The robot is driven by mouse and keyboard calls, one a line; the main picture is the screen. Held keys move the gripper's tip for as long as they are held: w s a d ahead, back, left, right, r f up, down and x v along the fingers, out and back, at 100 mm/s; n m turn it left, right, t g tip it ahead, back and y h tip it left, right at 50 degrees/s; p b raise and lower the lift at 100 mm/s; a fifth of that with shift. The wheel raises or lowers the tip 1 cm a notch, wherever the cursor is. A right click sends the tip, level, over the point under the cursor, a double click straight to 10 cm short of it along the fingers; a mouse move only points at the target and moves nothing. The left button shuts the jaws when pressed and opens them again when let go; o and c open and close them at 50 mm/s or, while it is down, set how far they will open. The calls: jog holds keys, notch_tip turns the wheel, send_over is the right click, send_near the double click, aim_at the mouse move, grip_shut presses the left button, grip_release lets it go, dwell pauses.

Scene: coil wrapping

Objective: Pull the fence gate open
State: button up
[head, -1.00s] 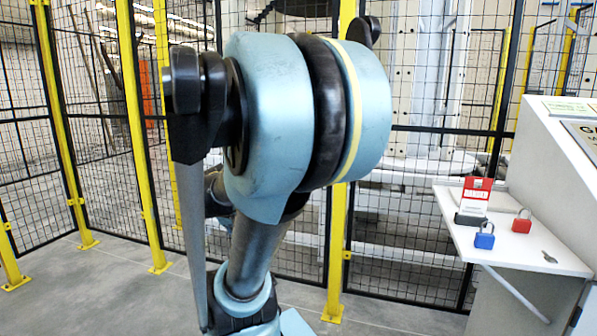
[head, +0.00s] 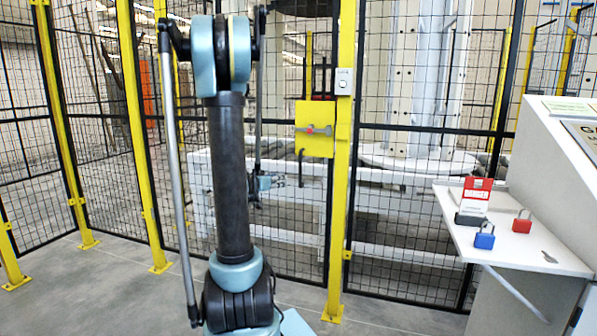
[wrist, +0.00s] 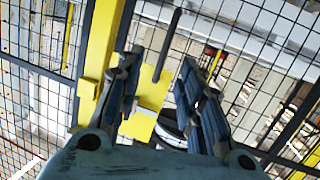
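The fence gate (head: 285,90) is a black mesh panel in the head view. It looks closed against the yellow post (head: 341,210). A yellow latch plate (head: 314,143) with a red-ended metal lever sits at the post; yellow plates also show in the wrist view (wrist: 138,127). A black upright handle (head: 300,168) is below the latch plate. A dark bar, apparently this handle, shows between my fingers in the wrist view (wrist: 167,45). My gripper (wrist: 157,75) is open in front of the fence; in the head view (head: 268,182) it is small, left of the handle. Contact cannot be told.
A white shelf (head: 505,245) at right holds a blue padlock (head: 485,236), a red padlock (head: 522,222), a red-and-white tag (head: 477,196) and a key. A sloped console (head: 555,150) stands beside it. Grey floor (head: 110,290) is clear at left.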

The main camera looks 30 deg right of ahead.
jog(key=w+d, duration=0.4)
jog(key=d, duration=0.2)
jog(key=w+d+t+h, duration=0.1)
jog(key=w+d, duration=0.3)
jog(key=d, duration=0.3)
jog(key=w+d+h, duration=0.1)
jog(key=w+d, duration=0.3)
jog(key=d, duration=0.2)
jog(key=shift+w+d+f+m+t, duration=0.15)
jog(key=shift+w+f+m+t, duration=0.15)
jog(key=shift+w+t, duration=0.1)
jog(key=shift+c, duration=0.4)
